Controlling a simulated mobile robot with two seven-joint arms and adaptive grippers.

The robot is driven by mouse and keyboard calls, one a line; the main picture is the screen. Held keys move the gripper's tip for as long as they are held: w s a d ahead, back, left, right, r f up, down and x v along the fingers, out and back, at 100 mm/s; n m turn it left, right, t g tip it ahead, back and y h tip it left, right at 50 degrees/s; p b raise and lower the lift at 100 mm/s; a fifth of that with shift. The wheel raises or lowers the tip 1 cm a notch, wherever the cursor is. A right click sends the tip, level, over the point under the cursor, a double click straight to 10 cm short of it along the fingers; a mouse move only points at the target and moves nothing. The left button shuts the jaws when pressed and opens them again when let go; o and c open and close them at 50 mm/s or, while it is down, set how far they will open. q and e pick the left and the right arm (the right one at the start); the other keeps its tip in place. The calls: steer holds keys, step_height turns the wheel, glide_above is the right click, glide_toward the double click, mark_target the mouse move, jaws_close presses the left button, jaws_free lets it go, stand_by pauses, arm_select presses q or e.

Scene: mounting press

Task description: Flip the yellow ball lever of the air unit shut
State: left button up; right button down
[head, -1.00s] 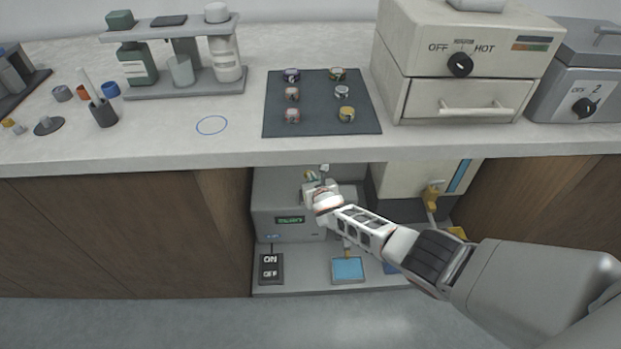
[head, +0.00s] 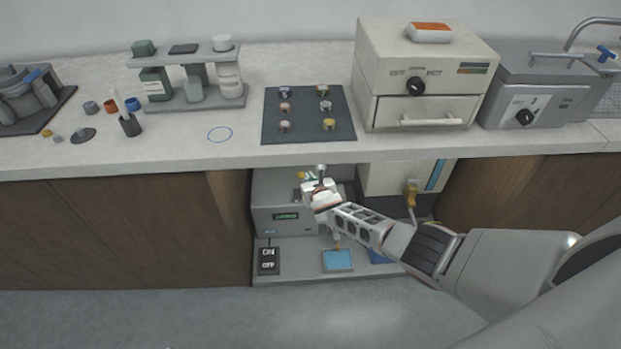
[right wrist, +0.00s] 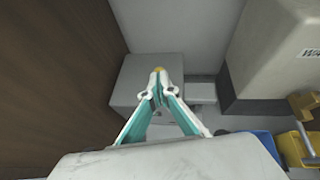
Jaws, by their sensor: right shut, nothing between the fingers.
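The grey air unit (head: 285,216), with a small green display on its front, stands in the open bay under the counter. A small yellow part (head: 304,175), apparently its lever, shows at the top of the unit just left of my right gripper (head: 315,186). In the right wrist view the closed fingertips (right wrist: 158,80) point at the grey box (right wrist: 140,80), and a yellow tip (right wrist: 159,69) shows just beyond them. I cannot tell whether they touch it. The gripper hides part of the unit's top. My left gripper is out of view.
A pale tank (head: 385,178) with a yellow tap (head: 412,192) stands right of the unit. An ON/OFF switch (head: 268,261) and a blue pad (head: 338,260) are in front. The counter edge (head: 300,160) overhangs the bay; a wooden panel (head: 228,215) closes its left side.

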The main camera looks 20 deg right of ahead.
steer(key=shift+s, duration=0.2)
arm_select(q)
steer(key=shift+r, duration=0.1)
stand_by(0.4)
